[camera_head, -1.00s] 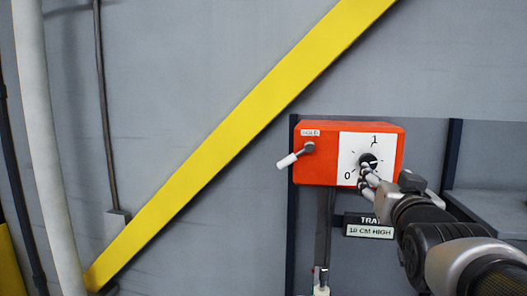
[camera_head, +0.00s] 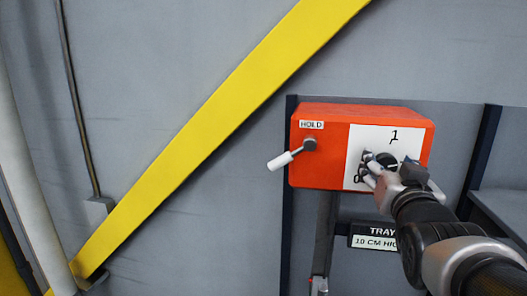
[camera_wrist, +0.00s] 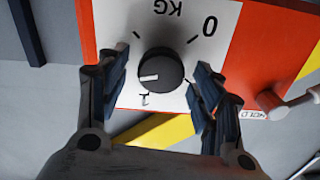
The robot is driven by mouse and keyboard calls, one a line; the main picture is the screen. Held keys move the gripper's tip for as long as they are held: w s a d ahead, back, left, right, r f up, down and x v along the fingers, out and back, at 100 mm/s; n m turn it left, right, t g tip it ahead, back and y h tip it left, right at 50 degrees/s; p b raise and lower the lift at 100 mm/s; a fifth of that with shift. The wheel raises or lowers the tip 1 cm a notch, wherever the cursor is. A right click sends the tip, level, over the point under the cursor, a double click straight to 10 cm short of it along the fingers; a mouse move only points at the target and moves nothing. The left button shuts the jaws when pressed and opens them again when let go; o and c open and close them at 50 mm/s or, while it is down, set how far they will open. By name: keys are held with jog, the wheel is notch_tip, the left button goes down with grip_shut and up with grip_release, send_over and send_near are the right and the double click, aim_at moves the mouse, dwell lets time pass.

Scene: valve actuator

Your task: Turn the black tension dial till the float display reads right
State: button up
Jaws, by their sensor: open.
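The black tension dial (camera_wrist: 160,70) sits on a white scale plate (camera_wrist: 183,118) on an orange-red box (camera_head: 325,165). In the wrist view, its white pointer mark aims left and slightly down, near the "1" mark; "0" and "KG" are printed above, upside down. My gripper (camera_wrist: 160,66) is open, with one finger on each side of the dial. Gaps show between fingers and dial. In the head view, my gripper (camera_head: 376,167) partly hides the dial (camera_head: 388,160) and the "0". No float display reading is visible.
A lever with a white handle (camera_head: 279,161), beside a HOLD label (camera_head: 312,125), projects from the box's left side. A tray sign (camera_head: 375,237) hangs below the box. A yellow diagonal beam (camera_head: 200,135) crosses the grey wall to the left.

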jog(key=shift+s, duration=0.15)
jog(key=shift+c, duration=0.2)
jog(key=shift+c, duration=0.6)
jog(key=c, duration=0.9)
jog(key=shift+b, duration=0.45)
